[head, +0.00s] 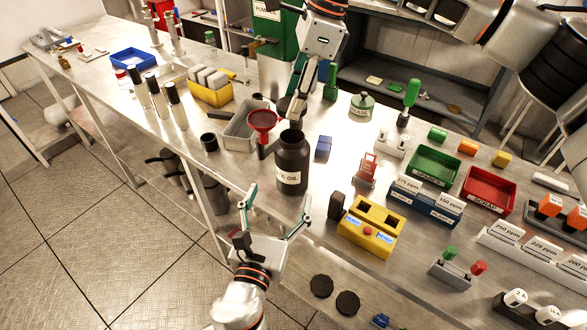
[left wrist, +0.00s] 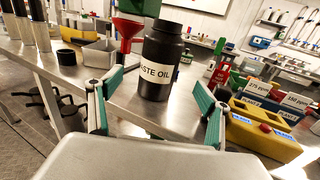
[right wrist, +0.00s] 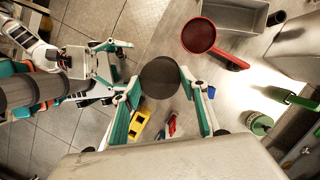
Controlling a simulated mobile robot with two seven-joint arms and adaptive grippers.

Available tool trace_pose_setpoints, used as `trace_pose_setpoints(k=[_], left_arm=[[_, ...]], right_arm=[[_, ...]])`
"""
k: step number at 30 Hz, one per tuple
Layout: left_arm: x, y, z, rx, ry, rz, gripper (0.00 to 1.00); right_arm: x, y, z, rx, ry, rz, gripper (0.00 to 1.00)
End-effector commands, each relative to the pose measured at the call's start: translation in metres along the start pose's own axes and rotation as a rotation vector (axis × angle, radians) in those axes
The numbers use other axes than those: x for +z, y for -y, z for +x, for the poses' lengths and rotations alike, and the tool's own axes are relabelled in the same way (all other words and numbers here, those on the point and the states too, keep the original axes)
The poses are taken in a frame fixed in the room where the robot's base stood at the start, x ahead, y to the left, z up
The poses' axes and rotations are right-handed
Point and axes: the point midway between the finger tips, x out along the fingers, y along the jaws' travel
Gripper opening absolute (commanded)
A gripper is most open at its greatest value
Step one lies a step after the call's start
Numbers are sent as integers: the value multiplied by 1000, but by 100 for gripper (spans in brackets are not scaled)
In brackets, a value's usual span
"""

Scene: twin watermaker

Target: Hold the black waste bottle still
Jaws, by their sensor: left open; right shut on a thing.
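The black waste bottle (head: 292,157), with a white WASTE OIL label, stands upright on the bench near its front edge. In the left wrist view the bottle (left wrist: 160,55) is ahead, between the line of my fingers. My left gripper (head: 279,203) is open and empty at the bottle's front side, its fingers spread toward it, not closed on it. My right gripper (head: 291,112) comes down from above, behind the bottle's top, and is shut on a dark round lid-like piece. In the right wrist view this round piece (right wrist: 159,78) fills the space between the fingertips and hides what lies beneath.
A red funnel (head: 263,121) and grey tray (head: 236,135) stand left of the bottle. A small blue block (head: 323,147) and a yellow two-slot box (head: 370,227) stand to its right. A black cup (head: 209,142) sits near the bench's front edge.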

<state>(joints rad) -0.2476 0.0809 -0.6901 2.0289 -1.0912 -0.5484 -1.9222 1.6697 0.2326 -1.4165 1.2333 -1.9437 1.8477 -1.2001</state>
Motion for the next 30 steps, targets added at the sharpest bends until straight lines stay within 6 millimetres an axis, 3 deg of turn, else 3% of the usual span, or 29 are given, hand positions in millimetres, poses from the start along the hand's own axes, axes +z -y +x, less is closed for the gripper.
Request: trace_pose_setpoints(k=[8,21,30], left_arm=[[0,0,13,0,1,-2,78],[0,0,88,0,0,-3,78],[-1,0,117,-1,-2,-3,78]], right_arm=[[0,0,0,0,0,1,37],[0,0,0,-1,0,1,37],[0,0,0,0,0,1,37]])
